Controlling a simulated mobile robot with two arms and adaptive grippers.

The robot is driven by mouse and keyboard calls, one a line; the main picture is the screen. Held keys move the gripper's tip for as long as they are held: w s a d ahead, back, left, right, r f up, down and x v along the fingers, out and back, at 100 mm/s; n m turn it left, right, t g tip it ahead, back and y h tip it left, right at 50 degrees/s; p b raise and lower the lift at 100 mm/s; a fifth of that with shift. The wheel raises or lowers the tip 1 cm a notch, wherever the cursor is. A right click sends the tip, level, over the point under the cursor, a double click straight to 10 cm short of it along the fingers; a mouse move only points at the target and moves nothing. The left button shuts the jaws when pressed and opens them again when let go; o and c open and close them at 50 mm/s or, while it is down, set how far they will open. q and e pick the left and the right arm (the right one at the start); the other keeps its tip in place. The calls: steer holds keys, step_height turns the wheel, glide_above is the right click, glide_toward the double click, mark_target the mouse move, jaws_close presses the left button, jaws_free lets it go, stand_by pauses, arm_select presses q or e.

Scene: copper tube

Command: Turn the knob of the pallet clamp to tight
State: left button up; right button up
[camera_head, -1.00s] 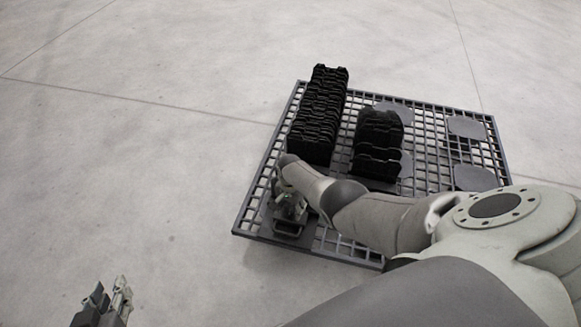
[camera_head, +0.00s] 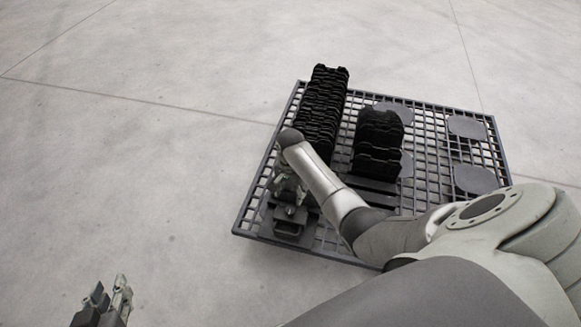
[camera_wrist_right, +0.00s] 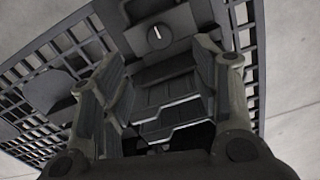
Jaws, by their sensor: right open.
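The knob (camera_wrist_right: 158,38) is a dark round dial with a white line, seen in the right wrist view on a dark clamp body (camera_wrist_right: 158,70); the line stands nearly upright, leaning slightly. The clamp (camera_head: 290,228) sits at the pallet's near-left corner in the head view, where my right gripper partly hides it. My right gripper (camera_head: 289,196) is over the clamp. In the wrist view my right gripper (camera_wrist_right: 160,62) is open, its fingers on either side of the picture, with the knob beyond the tips and not held. My left gripper (camera_head: 108,298) is at the lower left, away from the pallet; its opening is unclear.
The grid pallet (camera_head: 440,122) carries a long row of black plates (camera_head: 318,110) behind the clamp and a shorter row (camera_head: 377,140) to its right. Grey round pads (camera_head: 467,127) lie at the right. The floor (camera_head: 120,150) left of the pallet is clear.

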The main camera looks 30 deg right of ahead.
steer(key=shift+r, duration=0.8)
